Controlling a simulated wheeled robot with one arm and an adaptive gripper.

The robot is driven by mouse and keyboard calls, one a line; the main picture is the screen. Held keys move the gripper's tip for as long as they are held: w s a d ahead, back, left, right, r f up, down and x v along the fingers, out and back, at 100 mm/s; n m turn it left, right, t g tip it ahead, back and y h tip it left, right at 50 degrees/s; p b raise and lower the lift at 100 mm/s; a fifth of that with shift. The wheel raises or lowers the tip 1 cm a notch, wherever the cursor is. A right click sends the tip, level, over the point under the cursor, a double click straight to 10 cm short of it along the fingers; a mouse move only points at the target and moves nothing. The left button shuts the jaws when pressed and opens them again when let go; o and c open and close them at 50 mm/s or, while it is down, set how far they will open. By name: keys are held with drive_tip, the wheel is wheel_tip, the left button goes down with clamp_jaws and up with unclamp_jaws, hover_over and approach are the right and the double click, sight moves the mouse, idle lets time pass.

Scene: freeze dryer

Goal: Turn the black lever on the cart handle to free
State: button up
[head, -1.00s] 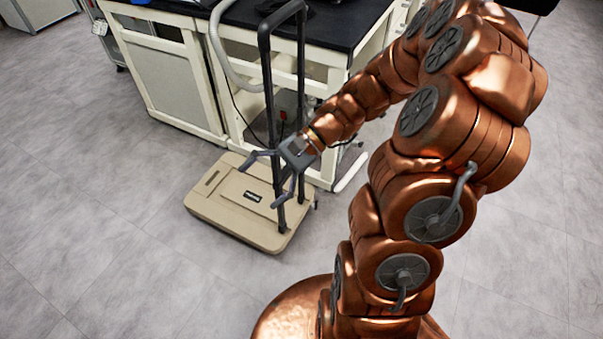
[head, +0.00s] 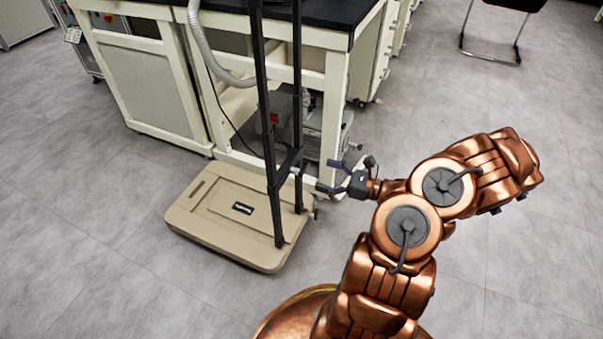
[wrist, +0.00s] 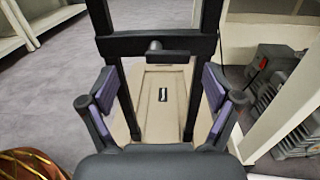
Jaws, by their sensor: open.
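The cart has a beige platform (head: 215,225) with a black upright handle (head: 263,90) made of two posts. A black crossbar (wrist: 120,46) joins the posts. My gripper (head: 328,176) is to the right of the handle, low near the crossbar. Its fingers are spread and empty. In the wrist view my gripper (wrist: 158,78) has one finger on each side, with the lever ahead between them, apart from both.
A lab bench (head: 150,75) with a black top stands behind the cart. A grey pump (wrist: 276,90) sits under it, to the right of the handle in the wrist view. A chair (head: 500,10) stands at the back right. The floor at right is clear.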

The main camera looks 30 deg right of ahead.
sight(306, 169)
drive_tip(key=shift+m+h, duration=0.3)
drive_tip(key=shift+m, duration=0.1)
drive_tip(key=w, duration=0.1)
drive_tip(key=w+a+f+b, duration=0.1)
drive_tip(key=w, duration=0.1)
drive_tip(key=w+a+b, duration=0.1)
drive_tip(key=shift+w+a+f, duration=0.1)
drive_tip(key=shift+w+f, duration=0.15)
drive_tip(key=shift+w, duration=0.15)
drive_tip(key=shift+b+x, duration=0.45)
drive_tip(key=shift+x, duration=0.5)
drive_tip(key=shift+r, duration=0.2)
drive_tip(key=c, duration=1.2)
drive_tip(key=shift+o, duration=0.2)
